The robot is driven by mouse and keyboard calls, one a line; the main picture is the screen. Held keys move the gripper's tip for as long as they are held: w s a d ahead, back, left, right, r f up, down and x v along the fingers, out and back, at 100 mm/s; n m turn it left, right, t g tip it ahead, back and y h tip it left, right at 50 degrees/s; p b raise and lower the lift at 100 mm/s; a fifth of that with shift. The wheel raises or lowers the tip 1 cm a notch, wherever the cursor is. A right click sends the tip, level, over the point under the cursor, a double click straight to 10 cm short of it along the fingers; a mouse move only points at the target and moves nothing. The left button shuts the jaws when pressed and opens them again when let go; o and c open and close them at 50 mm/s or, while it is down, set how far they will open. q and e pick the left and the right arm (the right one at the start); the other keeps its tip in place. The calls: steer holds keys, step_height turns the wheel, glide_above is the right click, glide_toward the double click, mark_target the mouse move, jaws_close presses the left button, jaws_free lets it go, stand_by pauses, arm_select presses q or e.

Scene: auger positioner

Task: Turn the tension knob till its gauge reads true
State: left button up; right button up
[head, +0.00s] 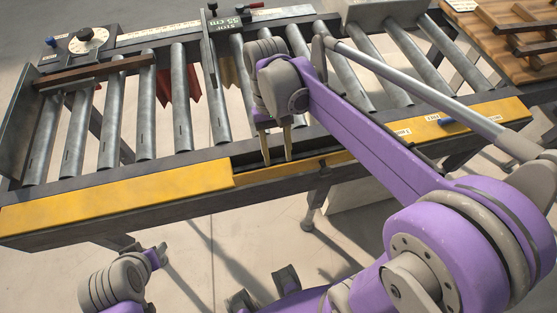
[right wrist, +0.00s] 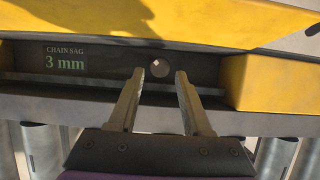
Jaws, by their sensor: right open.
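In the head view the right gripper (head: 278,160) points down at the gap in the yellow guard.
The roller conveyor (head: 147,110) runs across the scene. Yellow guards (head: 120,203) flank the recess. A blue knob (head: 453,125) is on the right guard. A dial (head: 88,40) is at the back left and a wooden pallet (head: 510,40) at the back right.

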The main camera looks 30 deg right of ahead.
steer(key=v, duration=0.7)
steer(key=shift+w+r, duration=0.1)
steer(key=shift+w, duration=0.05)
